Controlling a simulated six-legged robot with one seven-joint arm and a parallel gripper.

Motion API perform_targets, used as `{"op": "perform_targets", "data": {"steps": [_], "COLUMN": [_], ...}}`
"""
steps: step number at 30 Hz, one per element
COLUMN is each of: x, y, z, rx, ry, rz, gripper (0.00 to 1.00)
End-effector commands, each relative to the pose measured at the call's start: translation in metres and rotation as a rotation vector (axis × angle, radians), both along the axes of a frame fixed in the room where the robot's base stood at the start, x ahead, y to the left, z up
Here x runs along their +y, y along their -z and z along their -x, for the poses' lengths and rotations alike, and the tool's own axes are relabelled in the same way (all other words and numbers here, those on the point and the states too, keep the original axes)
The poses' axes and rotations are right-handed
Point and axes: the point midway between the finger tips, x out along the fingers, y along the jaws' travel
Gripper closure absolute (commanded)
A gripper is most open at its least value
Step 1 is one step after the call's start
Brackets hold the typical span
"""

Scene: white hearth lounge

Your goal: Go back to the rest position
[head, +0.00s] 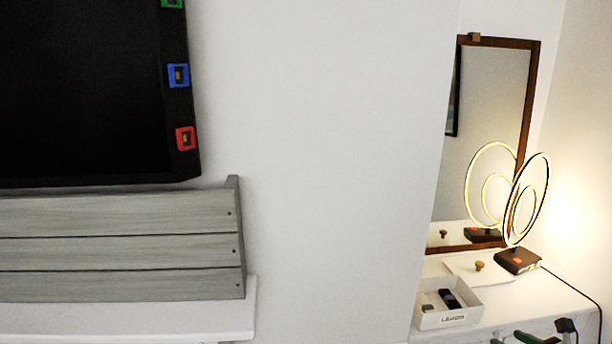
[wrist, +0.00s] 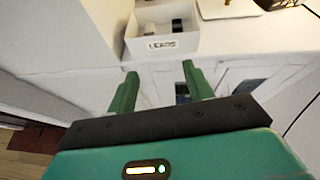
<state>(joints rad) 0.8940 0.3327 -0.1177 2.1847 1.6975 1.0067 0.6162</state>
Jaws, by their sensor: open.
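My gripper (wrist: 158,82) shows in the wrist view with its two green fingers spread apart and nothing between them. It is in front of a white cabinet, below and in front of a white open box (wrist: 163,42). In the head view, green parts of my gripper show at the bottom right edge, below the white box (head: 447,305) on the white cabinet top. The box holds small dark items and has a label on its front. The rest of my arm is mostly out of view.
A ring lamp (head: 517,262) with a dark base and a small knobbed item (head: 479,266) stand on the cabinet top, before a wood-framed mirror (head: 485,130). A dark cable runs at the right. A grey slatted box (head: 120,250) rests on a white ledge (head: 130,318) below a black screen (head: 85,90).

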Motion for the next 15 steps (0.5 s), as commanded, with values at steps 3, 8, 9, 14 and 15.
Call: {"op": "perform_targets", "data": {"steps": [3,8,9,14,15], "x": [0.033,0.084,0.1,0.173,0.194], "y": [-0.014,-0.031,-0.036,-0.059,-0.065], "z": [-0.01,-0.016,-0.017,-0.008,-0.002], "rx": [0.013,0.03,0.033,0.041,0.041], "ry": [-0.12,-0.309,-0.368,-0.663,-0.755], "rz": [0.078,0.206,0.248,0.478,0.553], "gripper": [0.49,0.49,0.49,0.49,0.49]}}
